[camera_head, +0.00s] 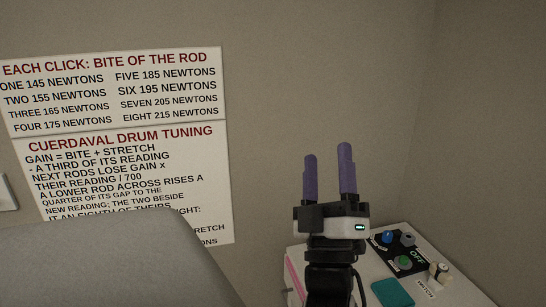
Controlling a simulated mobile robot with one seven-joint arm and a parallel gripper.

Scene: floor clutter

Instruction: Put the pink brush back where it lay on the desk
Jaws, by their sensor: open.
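My gripper (328,153) points upward in the lower middle of the head view, in front of the bare wall. Its two purple fingers stand apart with nothing between them. The white desk top (440,285) shows at the lower right, behind and to the right of my gripper. A narrow pink strip (293,278) shows at the desk's left side, partly beside my wrist. I cannot tell whether it is the pink brush or part of the desk. No other pink thing is visible. My arm hides part of the desk.
On the desk are a dark panel (419,271) with blue, grey and green knobs, small pale cylinders (439,272), and a teal pad (393,293). A large grey surface (110,265) fills the lower left. Printed posters (110,90) hang on the left wall. A room corner lies at right.

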